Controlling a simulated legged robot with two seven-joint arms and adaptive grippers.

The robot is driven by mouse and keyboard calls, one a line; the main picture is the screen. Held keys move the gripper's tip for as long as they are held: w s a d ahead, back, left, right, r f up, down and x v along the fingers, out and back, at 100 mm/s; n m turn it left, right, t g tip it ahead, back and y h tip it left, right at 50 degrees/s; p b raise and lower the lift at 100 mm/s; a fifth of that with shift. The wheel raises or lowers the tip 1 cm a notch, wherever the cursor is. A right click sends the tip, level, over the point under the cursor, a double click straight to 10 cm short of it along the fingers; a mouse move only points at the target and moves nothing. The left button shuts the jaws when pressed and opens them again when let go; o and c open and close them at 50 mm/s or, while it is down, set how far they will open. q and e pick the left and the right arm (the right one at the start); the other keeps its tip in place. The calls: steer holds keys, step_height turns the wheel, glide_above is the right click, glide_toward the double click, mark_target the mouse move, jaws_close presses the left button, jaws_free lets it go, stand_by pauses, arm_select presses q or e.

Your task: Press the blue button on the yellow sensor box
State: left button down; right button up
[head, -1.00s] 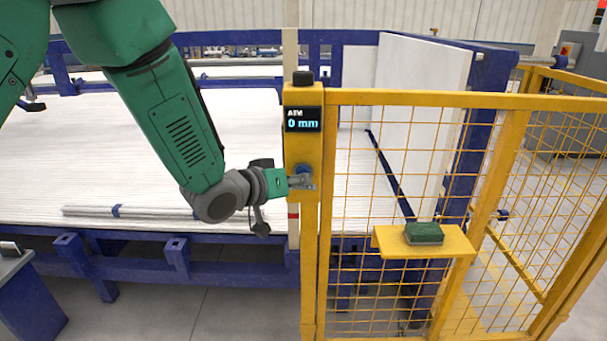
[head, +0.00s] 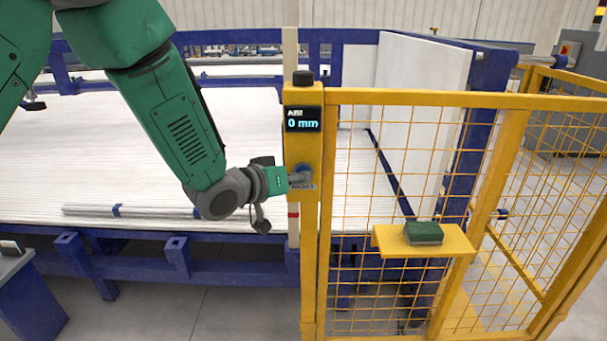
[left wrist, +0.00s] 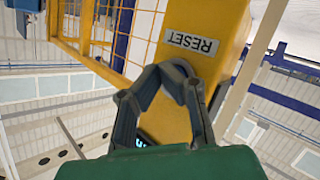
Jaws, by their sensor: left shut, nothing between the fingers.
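The yellow sensor box (head: 302,148) stands on a yellow post, with a black knob on top and a display reading "0 mm". The blue button (head: 304,169) shows only in part on the box's lower front, mostly covered by my left gripper (head: 303,180). In the left wrist view, my left gripper (left wrist: 174,72) is shut with nothing between its fingers, its tips against or very near the yellow box face (left wrist: 205,20) beside the RESET label (left wrist: 190,42). The button is hidden there. I cannot tell whether the fingertips touch it. My right gripper is not in view.
A yellow mesh fence (head: 430,98) runs right from the box. A yellow shelf (head: 390,246) on it holds a green block (head: 423,232).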

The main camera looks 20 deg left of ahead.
arm_select(q)
steer(key=shift+s+d, duration=0.25)
steer(key=shift+s, duration=0.5)
steer(key=shift+s, duration=0.1)
steer(key=shift+s+d, duration=0.25)
steer(key=shift+s, duration=0.5)
steer(key=shift+s+d, duration=0.2)
steer(key=shift+s, duration=0.6)
steer(key=shift+s+d, duration=0.25)
steer(key=shift+s, duration=0.5)
steer(key=s+a+f+g+y+b, duration=0.1)
steer(key=s+a+f+g, duration=0.1)
steer(key=s+f, duration=0.35)
steer(key=s+a+f+g+y+b, duration=0.1)
steer(key=s+a+f+y, duration=0.1)
steer(key=f, duration=0.7)
steer(key=s+a+f+g+y, duration=0.15)
steer(key=s+f, duration=0.25)
steer(key=f, duration=0.4)
steer(key=s+a+f+g+y+b, duration=0.1)
steer(key=s+a+f+g, duration=0.2)
steer(key=s+f, duration=0.4)
steer(key=s+a+f+g+y+b, duration=0.1)
steer(key=s+f+g, duration=0.4)
steer(key=s, duration=1.1)
step_height(320, 180, down, 3)
steer(key=shift+a+f+m+b, duration=0.1)
steer(key=shift+a+m+b, duration=0.3)
steer(key=shift+a, duration=0.85)
